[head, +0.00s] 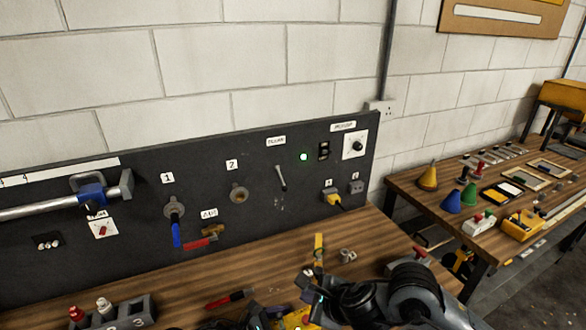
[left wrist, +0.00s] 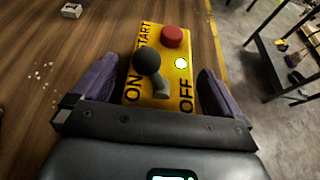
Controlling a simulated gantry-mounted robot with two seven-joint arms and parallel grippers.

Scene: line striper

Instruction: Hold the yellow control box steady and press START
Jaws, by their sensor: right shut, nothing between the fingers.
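The yellow control box (left wrist: 163,75) lies on the wooden table in the left wrist view. It has a red button (left wrist: 172,37), a black-knobbed lever (left wrist: 147,62), a pale glowing round spot (left wrist: 181,63) and the words START, ON and OFF. My left gripper (left wrist: 160,72) is open, one finger on each side of the box, with a visible gap at both sides. In the head view the box (head: 295,320) shows only partly at the bottom edge. My right gripper (head: 310,284) is shut and empty just above it; whether it touches the box is hidden.
A black panel (head: 120,250) with valves, switches and a lit green lamp (head: 304,157) stands behind the table. A red-and-black tool (head: 230,299), a grey block with bottles (head: 122,314) and a yellow piece (head: 319,248) lie nearby. A second table (head: 400,190) is at right.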

